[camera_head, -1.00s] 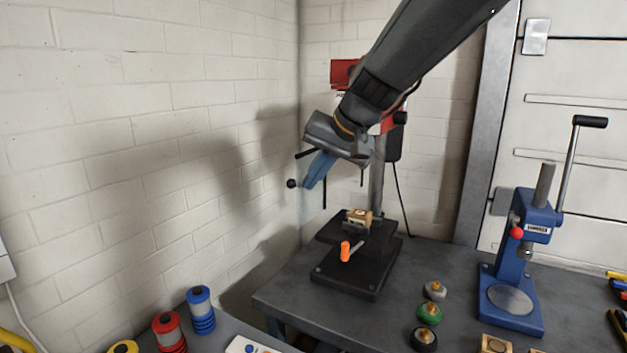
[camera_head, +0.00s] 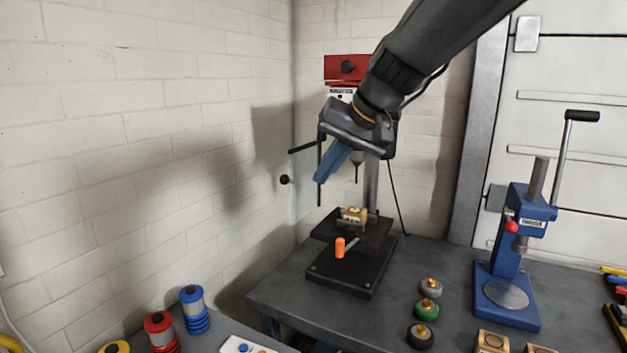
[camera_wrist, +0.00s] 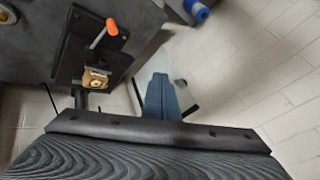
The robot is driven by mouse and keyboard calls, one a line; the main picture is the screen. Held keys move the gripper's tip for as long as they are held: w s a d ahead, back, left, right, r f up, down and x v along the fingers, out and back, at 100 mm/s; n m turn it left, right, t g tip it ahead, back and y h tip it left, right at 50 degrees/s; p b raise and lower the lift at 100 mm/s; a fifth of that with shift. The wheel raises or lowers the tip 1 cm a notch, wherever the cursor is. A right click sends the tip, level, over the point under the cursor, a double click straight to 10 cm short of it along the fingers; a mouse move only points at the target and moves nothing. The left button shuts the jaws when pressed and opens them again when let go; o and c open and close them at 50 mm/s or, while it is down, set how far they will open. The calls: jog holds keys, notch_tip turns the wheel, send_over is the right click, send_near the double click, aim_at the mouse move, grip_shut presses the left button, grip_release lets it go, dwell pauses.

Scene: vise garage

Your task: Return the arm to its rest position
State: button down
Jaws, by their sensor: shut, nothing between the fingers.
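My gripper (camera_head: 330,163) hangs in the air in front of the red drill press (camera_head: 345,68), its blue fingers shut and empty, pointing down and to the left. In the wrist view the shut blue fingers (camera_wrist: 161,97) stand against the pale wall and a clear panel. The press's black base (camera_head: 350,272) stands on the dark bench. A small wooden block (camera_head: 354,214) sits on the press table, well below my gripper, with an orange handle (camera_head: 340,247) beside it. My arm hides part of the press head.
A blue arbor press (camera_head: 510,255) with a raised lever stands at the right. Several knobs, including a green one (camera_head: 427,309), sit on the bench (camera_head: 290,300). Red (camera_head: 160,330) and blue (camera_head: 194,308) spools stand at lower left. The brick wall is close on the left.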

jog(key=s+d+r+b, duration=0.1)
jog(key=s+r, duration=0.4)
jog(key=r, duration=0.1)
jog(key=s+d+f+g+h, duration=0.1)
jog(key=d+f, duration=0.2)
jog(key=f, duration=0.6)
jog(key=s+d+f+g+h, duration=0.15)
jog(key=d+f, duration=0.25)
jog(key=f, duration=0.5)
jog(key=s+d+f+g+h, duration=0.1)
jog(key=s+d+f, duration=0.1)
jog(key=s+f, duration=0.4)
jog(key=s+d+f+g+h, duration=0.1)
jog(key=s+d+f, duration=0.2)
jog(key=s+f, duration=0.3)
notch_tip(320, 180, down, 5)
jog(key=shift+s+d+n, duration=0.15)
jog(key=shift+n, duration=0.15)
